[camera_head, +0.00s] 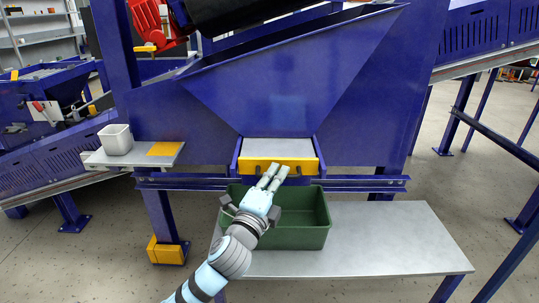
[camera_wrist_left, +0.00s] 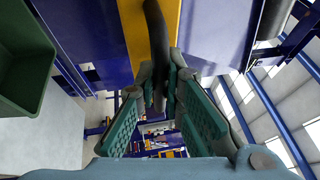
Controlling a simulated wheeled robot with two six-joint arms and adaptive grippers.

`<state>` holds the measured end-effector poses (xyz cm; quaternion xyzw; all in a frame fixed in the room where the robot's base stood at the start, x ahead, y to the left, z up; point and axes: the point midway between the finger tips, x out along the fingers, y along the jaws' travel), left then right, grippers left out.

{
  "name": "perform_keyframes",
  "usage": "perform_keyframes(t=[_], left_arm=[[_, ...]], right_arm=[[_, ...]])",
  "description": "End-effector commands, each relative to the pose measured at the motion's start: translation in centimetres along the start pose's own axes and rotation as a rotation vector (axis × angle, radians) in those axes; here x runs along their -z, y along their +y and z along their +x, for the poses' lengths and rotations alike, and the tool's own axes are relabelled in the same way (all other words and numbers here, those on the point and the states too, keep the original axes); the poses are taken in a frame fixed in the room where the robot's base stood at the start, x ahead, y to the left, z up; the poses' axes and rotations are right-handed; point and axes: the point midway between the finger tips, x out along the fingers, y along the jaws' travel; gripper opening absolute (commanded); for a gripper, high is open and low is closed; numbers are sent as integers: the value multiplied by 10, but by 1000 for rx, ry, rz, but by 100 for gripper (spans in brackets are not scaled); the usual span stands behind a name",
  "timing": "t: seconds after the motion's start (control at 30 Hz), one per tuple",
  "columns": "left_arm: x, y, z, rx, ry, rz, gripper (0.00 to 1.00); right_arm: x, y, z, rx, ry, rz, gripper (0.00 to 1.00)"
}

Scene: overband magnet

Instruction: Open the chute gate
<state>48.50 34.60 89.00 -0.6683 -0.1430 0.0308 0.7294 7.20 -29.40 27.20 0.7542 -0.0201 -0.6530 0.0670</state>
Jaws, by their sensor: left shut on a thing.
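The chute gate (camera_head: 279,148) is a grey plate with a yellow front edge (camera_head: 300,163), set between blue side rails at the bottom of the blue hopper (camera_head: 290,90). My left gripper (camera_head: 274,175) reaches up to the yellow edge from below. In the left wrist view, the fingers (camera_wrist_left: 165,92) are shut on a dark handle (camera_wrist_left: 157,35) that stands in front of the yellow strip (camera_wrist_left: 135,35). The fingers hide part of the handle. My right gripper is not in view.
A green bin (camera_head: 305,238) stands on a grey table (camera_head: 390,240) below the gate, behind my left arm. A white cup (camera_head: 117,139) sits on a small shelf (camera_head: 108,160) at left. A blue crossbar (camera_head: 365,184) runs just below the gate. Floor shows at right.

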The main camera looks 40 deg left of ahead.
Motion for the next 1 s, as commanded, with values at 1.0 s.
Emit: perform_keyframes(t=[1.0], left_arm=[[-4, -2, -43, 1, -10, 1, 30]], right_arm=[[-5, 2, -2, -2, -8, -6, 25]])
